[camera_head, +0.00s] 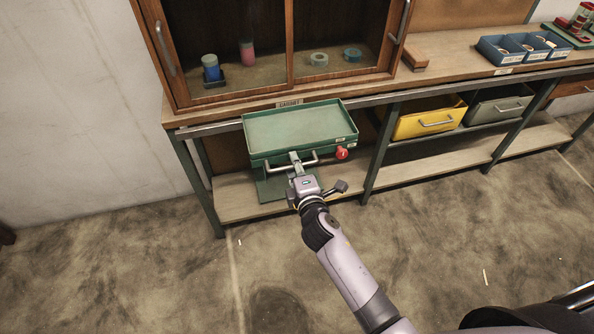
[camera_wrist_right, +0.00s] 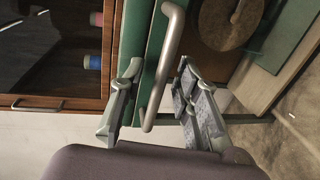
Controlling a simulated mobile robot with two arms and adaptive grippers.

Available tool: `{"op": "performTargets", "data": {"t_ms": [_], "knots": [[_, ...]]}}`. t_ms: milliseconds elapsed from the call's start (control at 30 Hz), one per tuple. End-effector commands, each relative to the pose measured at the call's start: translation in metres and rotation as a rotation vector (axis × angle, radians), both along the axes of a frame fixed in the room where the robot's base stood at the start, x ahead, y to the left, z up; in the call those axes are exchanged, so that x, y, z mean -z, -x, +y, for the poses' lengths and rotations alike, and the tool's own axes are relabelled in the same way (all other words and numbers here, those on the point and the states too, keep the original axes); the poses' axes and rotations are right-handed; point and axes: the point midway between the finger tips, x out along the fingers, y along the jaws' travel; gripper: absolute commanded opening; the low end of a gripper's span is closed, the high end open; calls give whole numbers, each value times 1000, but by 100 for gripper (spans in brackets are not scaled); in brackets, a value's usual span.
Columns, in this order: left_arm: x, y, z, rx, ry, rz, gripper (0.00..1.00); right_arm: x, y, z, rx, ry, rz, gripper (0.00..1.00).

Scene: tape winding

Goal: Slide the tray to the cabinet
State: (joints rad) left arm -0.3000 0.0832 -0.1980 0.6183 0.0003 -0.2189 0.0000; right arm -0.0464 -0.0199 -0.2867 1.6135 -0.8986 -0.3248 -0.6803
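The green tray (camera_head: 298,127) is shallow and looks empty; it sits at the bench's front edge, just below the wooden cabinet (camera_head: 290,87). A silver bar handle (camera_head: 278,166) runs along its front, with a red knob (camera_head: 342,153) at the right. My right gripper (camera_head: 298,162) is at this handle. In the right wrist view the handle (camera_wrist_right: 164,65) passes between the two spread fingers of my right gripper (camera_wrist_right: 158,72), with gaps visible beside it, so they look open around it. The tray's green front (camera_wrist_right: 131,42) lies beyond. My left gripper is not in view.
Blue boxes (camera_head: 504,49) stand on the bench. The floor in front is mostly open.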

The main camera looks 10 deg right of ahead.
Motion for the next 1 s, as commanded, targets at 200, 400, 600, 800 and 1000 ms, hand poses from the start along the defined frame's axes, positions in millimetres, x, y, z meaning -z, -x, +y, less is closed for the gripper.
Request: {"op": "performTargets", "data": {"t_ms": [200, 400, 600, 800, 1000], "knots": [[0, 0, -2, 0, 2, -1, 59, -4, 30, -1, -1, 0, 3, 30], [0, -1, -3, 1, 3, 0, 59, -14, 73, -2, -1, 0, 3, 30], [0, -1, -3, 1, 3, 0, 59, -20, 105, -3, -1, -1, 3, 30], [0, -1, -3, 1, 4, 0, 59, -24, 116, -3, -1, -1, 1, 30], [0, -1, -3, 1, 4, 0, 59, -24, 116, -4, -1, 0, 1, 30]]}}
